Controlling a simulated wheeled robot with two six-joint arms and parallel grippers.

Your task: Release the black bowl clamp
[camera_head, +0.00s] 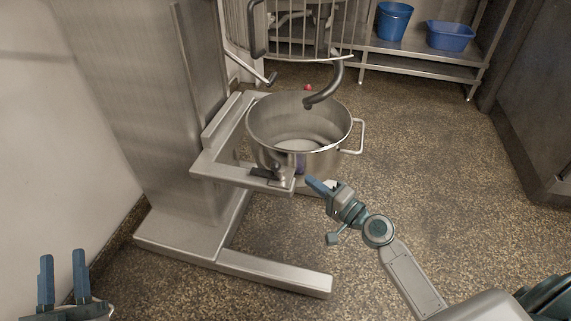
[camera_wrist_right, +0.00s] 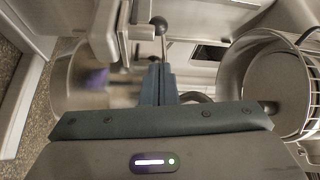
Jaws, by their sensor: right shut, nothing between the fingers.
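The steel mixing bowl (camera_head: 335,125) sits in the support frame of the mixer, beneath the dark hook. A small black clamp (camera_head: 263,173) lies on the near arm of that frame, beside the bowl's wall. In the right wrist view, a lever with a black ball knob (camera_wrist_right: 159,23) stands just beyond the fingertips; whether they touch it, I cannot tell. My right gripper (camera_head: 311,182) is shut and empty, close to the near side of the bowl and right of the clamp. It also shows in the wrist view (camera_wrist_right: 158,72). My left gripper (camera_head: 62,262) is open and empty at the lower left.
The mixer column (camera_head: 150,110) and its floor legs (camera_head: 275,272) stand left of and below the bowl. A bowl handle (camera_head: 359,136) sticks out right. A steel rack (camera_head: 415,58) holds a blue bucket (camera_head: 394,21) and blue tub (camera_head: 449,36). The floor to the right is clear.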

